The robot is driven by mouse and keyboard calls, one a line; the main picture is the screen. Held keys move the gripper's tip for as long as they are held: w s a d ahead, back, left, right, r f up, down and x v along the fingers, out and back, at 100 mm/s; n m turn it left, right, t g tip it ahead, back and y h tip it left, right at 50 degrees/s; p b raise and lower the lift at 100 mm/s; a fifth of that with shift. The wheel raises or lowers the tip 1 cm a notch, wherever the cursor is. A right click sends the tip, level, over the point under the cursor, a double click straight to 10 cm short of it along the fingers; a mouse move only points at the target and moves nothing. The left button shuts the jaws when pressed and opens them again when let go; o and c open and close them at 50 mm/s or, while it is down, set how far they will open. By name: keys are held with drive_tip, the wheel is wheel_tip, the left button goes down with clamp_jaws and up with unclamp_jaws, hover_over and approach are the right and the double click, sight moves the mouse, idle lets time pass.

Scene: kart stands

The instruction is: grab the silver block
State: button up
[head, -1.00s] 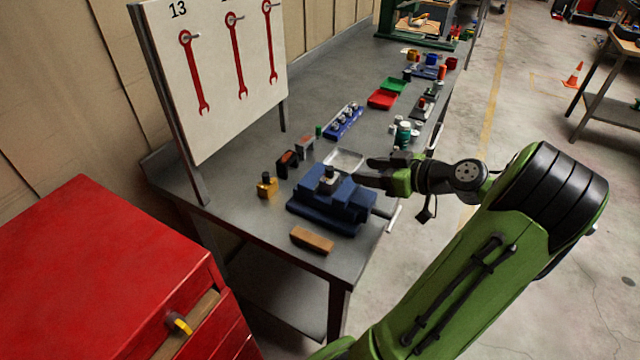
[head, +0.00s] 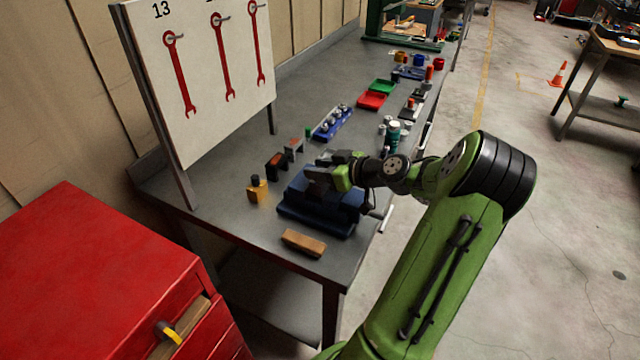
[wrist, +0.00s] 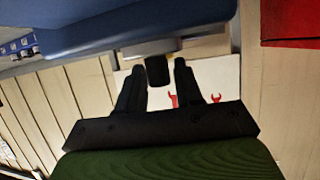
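The silver block is grey with a dark round knob, on the blue vise (head: 305,212). In the head view my gripper (head: 322,174) reaches over the vise from the right and hides the block. In the wrist view, which looks tilted over, the block (wrist: 148,48) shows as a grey piece against the blue vise (wrist: 130,24). Its dark knob points between the two black fingers of my gripper (wrist: 160,75). The fingers are apart, with a gap visible on each side of the knob. Nothing is gripped.
A wooden block (head: 303,242) lies at the bench's near edge. A yellow block (head: 258,190) and a dark block (head: 276,166) stand left of the vise. A blue tray (head: 332,124) lies behind. A wrench board (head: 200,90) rises at the left; a red cabinet (head: 95,265) stands near left.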

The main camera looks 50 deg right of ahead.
clamp_jaws()
